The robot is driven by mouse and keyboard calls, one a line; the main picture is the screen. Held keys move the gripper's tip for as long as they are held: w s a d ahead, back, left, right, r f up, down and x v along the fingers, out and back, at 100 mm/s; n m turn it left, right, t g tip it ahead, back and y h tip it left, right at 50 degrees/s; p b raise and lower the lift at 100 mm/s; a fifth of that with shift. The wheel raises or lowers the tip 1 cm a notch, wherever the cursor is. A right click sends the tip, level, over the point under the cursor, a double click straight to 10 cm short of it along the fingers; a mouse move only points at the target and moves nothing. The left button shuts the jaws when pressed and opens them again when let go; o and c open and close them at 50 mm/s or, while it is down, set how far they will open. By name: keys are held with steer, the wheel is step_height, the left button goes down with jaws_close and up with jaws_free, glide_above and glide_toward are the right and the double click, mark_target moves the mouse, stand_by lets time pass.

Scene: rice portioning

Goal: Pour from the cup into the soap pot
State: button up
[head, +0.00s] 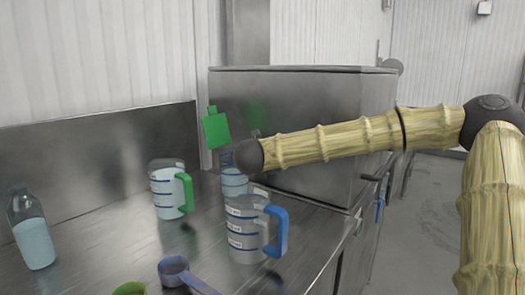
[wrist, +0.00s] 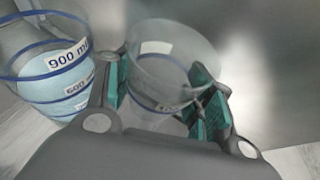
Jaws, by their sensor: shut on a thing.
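My gripper (wrist: 163,82) is shut on a clear, empty-looking cup (wrist: 168,45), which has a white label and sits between the green finger pads in the wrist view. Left of it, close by, is a clear container with blue bands and a 900 ml label (wrist: 66,60), holding pale blue liquid. In the head view, a clear banded vessel with bluish content (head: 234,184) stands below the dark end of my arm, partly hidden. My fingers are hard to make out there. I cannot tell which vessel is the soap pot.
A green-handled jug (head: 167,190) and a blue-handled jug (head: 243,235) stand on the steel counter (head: 105,245). A bottle of pale blue liquid (head: 33,240) is at left. A purple scoop (head: 174,271) and green bowl (head: 130,289) are in front. A large steel box (head: 310,105) stands behind.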

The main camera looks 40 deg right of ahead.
steer(key=s+a+r+b, duration=0.1)
steer(key=s+a+r, duration=0.2)
steer(key=s+a, duration=0.3)
steer(key=shift+s+a, duration=0.25)
steer(key=shift+s, duration=1.55)
